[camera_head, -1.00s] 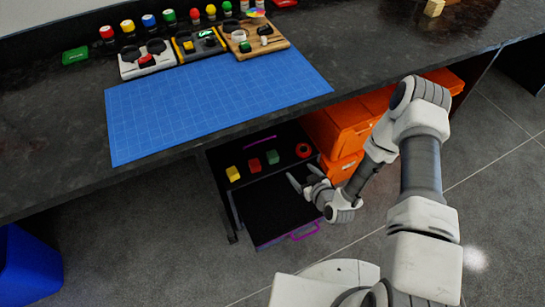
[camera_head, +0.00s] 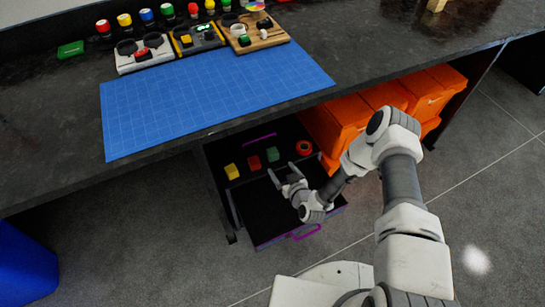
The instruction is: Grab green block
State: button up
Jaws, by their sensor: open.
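A small green block (camera_head: 273,155) sits in the upper open drawer under the counter, between a red block (camera_head: 254,162) on its left and a round red-orange thing (camera_head: 304,147) on its right. A yellow block (camera_head: 232,171) is further left. My gripper (camera_head: 282,173) is open and empty, its two fingers pointing up and left. In the picture it is just below the green block, apart from it. My gripper appears over the dark drawer (camera_head: 262,218) with the purple handle.
Orange bins (camera_head: 345,115) stand right of the drawers, close to my arm. The counter (camera_head: 50,170) with a blue mat (camera_head: 215,95) overhangs the drawers. A blue bin (camera_head: 22,265) is at the lower left. Grey floor lies open at the right.

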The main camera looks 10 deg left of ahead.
aim_at(274, 158)
jog(key=shift+r+b+x, duration=0.25)
jog(key=shift+b+x, duration=0.3)
jog(key=shift+x, duration=1.2)
jog(key=shift+r+b+x, duration=0.2)
jog(key=shift+b+x, duration=0.35)
jog(key=shift+x, duration=1.15)
jog(key=shift+w+a, duration=0.1)
grip_shut()
jog(key=shift+r, duration=0.15)
